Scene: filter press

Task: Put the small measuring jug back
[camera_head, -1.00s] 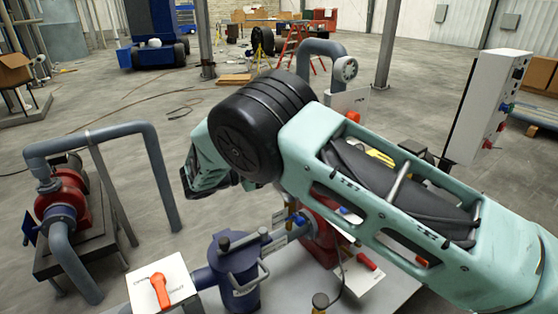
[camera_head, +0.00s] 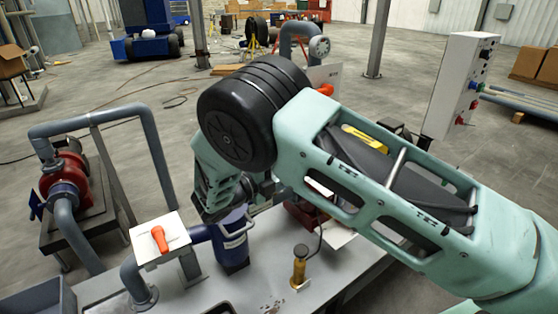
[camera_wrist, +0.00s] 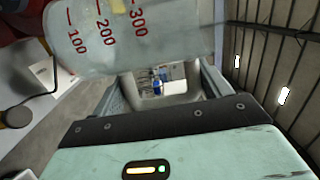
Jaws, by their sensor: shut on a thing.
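The small measuring jug (camera_wrist: 120,35) fills the top of the wrist view. It is translucent, with red marks 100, 200 and 300, and lies tilted across the picture. My gripper (camera_wrist: 160,82) is shut on it; the exact contact is partly hidden. In the head view my gripper (camera_head: 222,195) hangs over the bench (camera_head: 265,285), by the blue filter vessel (camera_head: 232,245). My wrist hides the jug there.
A white panel with an orange handle (camera_head: 160,238) stands left of the vessel. A brass-coloured cylinder (camera_head: 299,265) stands right of it on the bench. A grey bin (camera_head: 40,298) is at lower left. Grey pipe (camera_head: 95,118) arches at left. A white control box (camera_head: 462,85) stands at right.

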